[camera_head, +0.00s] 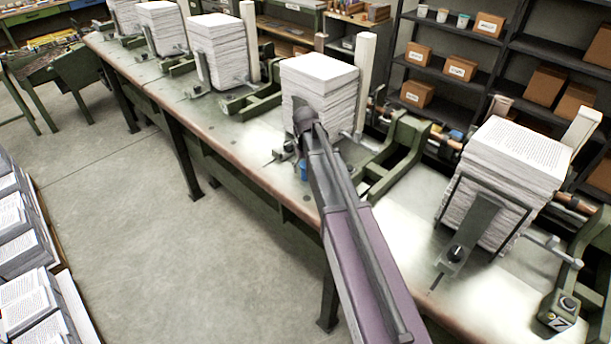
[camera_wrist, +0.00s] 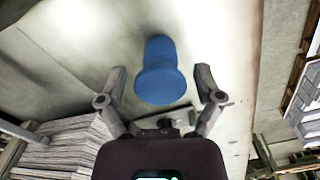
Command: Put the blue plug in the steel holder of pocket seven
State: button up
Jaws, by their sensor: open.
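The blue plug (camera_wrist: 160,72) shows whole in the wrist view, with a narrower end and a wider flared end. It rests on the pale bench top. In the head view only a small blue part of it (camera_head: 303,169) shows beside my arm. My gripper (camera_wrist: 161,78) is open, one finger on each side of the plug with a gap at both sides. I cannot tell how far the plug lies beyond the fingertips. At the bench's right end, a block marked 7 (camera_head: 558,319) with a round dark fitting stands by a paper stack; I cannot tell whether this fitting is the steel holder.
Tall paper stacks (camera_head: 510,158) stand in green frames (camera_head: 397,150) along the long bench (camera_head: 262,172). One stack (camera_head: 318,72) is close behind my gripper. Dark shelves with cardboard boxes (camera_head: 417,93) are behind. The floor (camera_head: 140,190) in front is clear.

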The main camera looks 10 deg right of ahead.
jog(key=shift+f+b, duration=0.45)
jog(key=shift+f, duration=0.3)
grip_shut()
jog(key=shift+r, duration=0.2)
dwell(0.3)
notch_tip(320, 180, up, 3)
jog(key=p, duration=0.3)
jog(key=shift+r+p, duration=0.2)
jog(key=shift+p, duration=0.2)
jog(key=s, duration=0.5)
jog(key=s+a+r, duration=0.1)
jog(key=s, duration=0.4)
jog(key=s+p, duration=0.1)
jog(key=s, duration=0.5)
jog(key=shift+a+r, duration=0.15)
jog(key=shift+a, duration=0.05)
